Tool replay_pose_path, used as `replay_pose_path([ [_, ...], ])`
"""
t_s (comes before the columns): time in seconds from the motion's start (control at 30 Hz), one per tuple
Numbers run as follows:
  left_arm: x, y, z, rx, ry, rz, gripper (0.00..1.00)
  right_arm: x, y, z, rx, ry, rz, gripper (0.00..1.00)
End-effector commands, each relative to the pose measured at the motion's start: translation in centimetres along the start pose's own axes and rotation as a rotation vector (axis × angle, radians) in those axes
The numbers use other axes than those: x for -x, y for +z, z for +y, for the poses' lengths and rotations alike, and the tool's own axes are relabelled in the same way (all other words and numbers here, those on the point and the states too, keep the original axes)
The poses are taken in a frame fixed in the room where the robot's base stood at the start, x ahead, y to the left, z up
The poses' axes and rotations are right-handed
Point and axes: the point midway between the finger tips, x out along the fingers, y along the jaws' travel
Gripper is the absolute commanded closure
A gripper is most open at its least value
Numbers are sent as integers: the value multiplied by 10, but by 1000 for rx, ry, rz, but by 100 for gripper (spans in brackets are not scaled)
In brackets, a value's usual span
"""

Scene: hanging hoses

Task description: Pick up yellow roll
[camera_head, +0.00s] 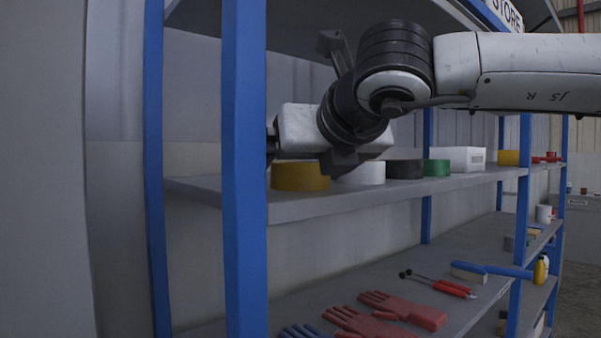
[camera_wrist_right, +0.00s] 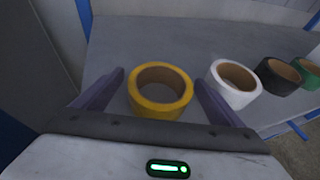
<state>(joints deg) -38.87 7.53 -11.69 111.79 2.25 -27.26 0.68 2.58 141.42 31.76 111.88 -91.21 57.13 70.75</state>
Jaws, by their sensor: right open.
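The yellow roll (camera_head: 300,178) lies flat on the upper grey shelf (camera_head: 430,189), at the left end of a row of tape rolls. In the right wrist view the yellow roll (camera_wrist_right: 160,91) lies between the two spread fingers of my right gripper (camera_wrist_right: 160,95). The fingers are open, one on each side of the roll, with a gap visible on the left. In the head view my right arm comes in from the right and its wrist is above the roll; the fingertips are mostly hidden there. My left gripper is not in view.
A white roll (camera_wrist_right: 235,84) sits close beside the right finger. A black roll (camera_wrist_right: 279,77) and a green roll (camera_wrist_right: 308,74) follow, then a white box (camera_head: 458,159). A blue post (camera_head: 244,180) stands in front at the left. The lower shelf holds red gloves (camera_head: 375,318) and tools.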

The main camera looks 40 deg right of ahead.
Motion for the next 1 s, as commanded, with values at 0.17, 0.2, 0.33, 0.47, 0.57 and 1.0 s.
replay_pose_path([
  [0.17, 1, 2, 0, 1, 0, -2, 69, 0, 0, 0, 0, 0, 0, 17],
  [0.2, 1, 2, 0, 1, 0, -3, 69, 0, 0, 0, 0, 0, 0, 24],
  [0.33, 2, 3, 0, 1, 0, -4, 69, 0, 0, 0, 0, 0, 0, 46],
  [0.47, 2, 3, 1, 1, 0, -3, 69, 1, 0, 0, 0, 0, -1, 55],
  [0.57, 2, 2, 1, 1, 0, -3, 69, 1, 0, 0, 0, 0, -1, 55],
  [1.0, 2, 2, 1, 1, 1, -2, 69, 13, 30, -1, -2, -4, -5, 55],
])
